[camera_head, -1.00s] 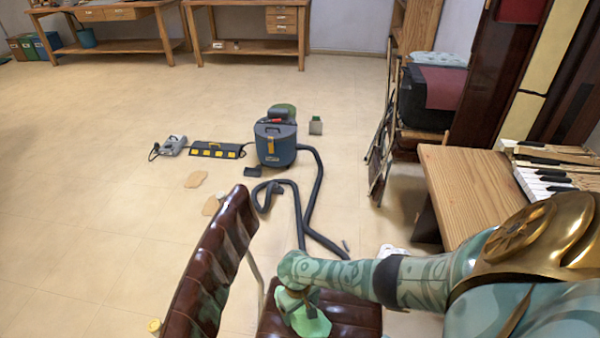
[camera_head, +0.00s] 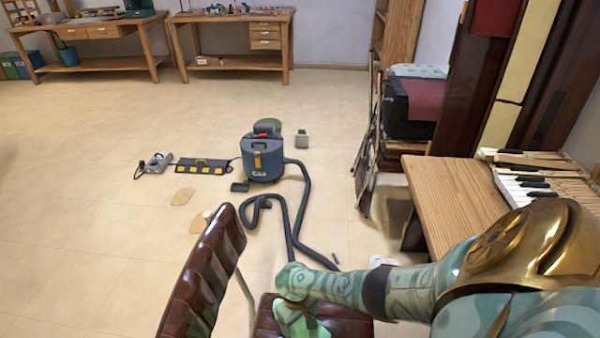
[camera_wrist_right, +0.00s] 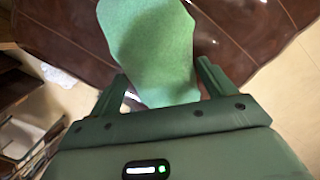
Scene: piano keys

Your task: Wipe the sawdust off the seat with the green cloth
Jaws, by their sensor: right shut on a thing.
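A chair with a dark brown padded seat (camera_head: 347,322) and a tall backrest (camera_head: 204,277) stands at the bottom of the head view. My right gripper (camera_head: 297,303) is over the seat and shut on the green cloth (camera_head: 300,327). In the right wrist view, the cloth (camera_wrist_right: 150,45) hangs out from between the fingers (camera_wrist_right: 163,80) across the brown seat (camera_wrist_right: 232,35). I cannot tell whether it presses on the seat. No sawdust can be made out on the visible part of the seat. My left gripper is out of view.
A wooden bench (camera_head: 455,195) with piano keys (camera_head: 525,185) stands right of the chair. A blue vacuum (camera_head: 263,157) with a black hose (camera_head: 300,205) lies beyond it. Workbenches (camera_head: 230,20) line the back wall. The floor at left is mostly clear.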

